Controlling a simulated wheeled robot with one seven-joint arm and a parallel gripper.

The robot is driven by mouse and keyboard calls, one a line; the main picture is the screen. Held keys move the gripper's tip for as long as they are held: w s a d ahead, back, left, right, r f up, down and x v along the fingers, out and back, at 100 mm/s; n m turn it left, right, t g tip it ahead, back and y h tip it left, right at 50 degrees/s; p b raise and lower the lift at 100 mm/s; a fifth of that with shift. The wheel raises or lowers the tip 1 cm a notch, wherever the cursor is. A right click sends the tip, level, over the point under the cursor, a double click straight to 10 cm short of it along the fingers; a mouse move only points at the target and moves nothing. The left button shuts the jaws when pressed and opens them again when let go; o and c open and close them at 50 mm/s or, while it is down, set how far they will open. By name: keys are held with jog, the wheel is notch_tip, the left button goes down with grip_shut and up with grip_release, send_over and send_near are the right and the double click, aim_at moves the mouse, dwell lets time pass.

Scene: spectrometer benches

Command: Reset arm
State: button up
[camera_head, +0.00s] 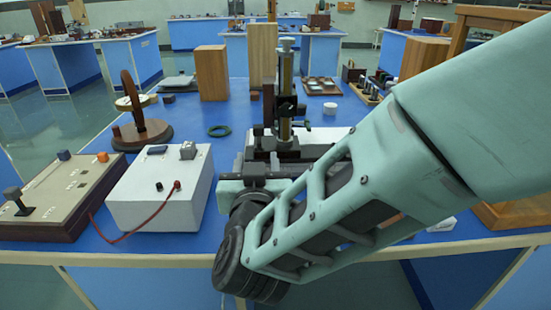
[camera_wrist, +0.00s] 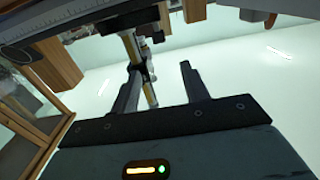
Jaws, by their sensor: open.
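My arm reaches in from the right in the head view, over the front edge of a blue-topped bench (camera_head: 105,233). The wrist sits low at the bench's front. In the wrist view my gripper (camera_wrist: 160,78) shows two dark fingers spread apart. Nothing is held between them. A brass and black upright instrument (camera_head: 286,90) stands on the bench beyond the wrist. It also shows behind the fingers in the wrist view (camera_wrist: 139,55); I cannot tell whether they touch it. In the head view the arm and instrument parts hide the fingertips.
A white box (camera_head: 165,190) with a red lead and a beige control box (camera_head: 62,200) stand left of my wrist. A wooden wheel stand (camera_head: 142,128), wooden blocks (camera_head: 212,73) and a white cylinder (camera_head: 330,108) stand further back. Other blue benches (camera_head: 130,60) fill the room behind.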

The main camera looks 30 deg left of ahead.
jog(key=shift+s+d, duration=0.1)
dwell(0.5)
jog(key=s+d+f+g+h, duration=0.25)
jog(key=s+d+g, duration=0.25)
jog(key=d, duration=0.8)
jog(key=s+d+f+n+g+h, duration=0.1)
jog(key=s+d+g+h, duration=0.35)
jog(key=d, duration=0.95)
jog(key=s+d+f+g+h, duration=0.15)
jog(key=s+d+g, duration=0.4)
jog(key=d, duration=0.75)
notch_tip(320, 180, up, 14)
jog(key=p, duration=1.3)
jog(key=shift+w, duration=0.35)
jog(key=shift+a+f+h, duration=0.1)
jog(key=shift+h, duration=0.15)
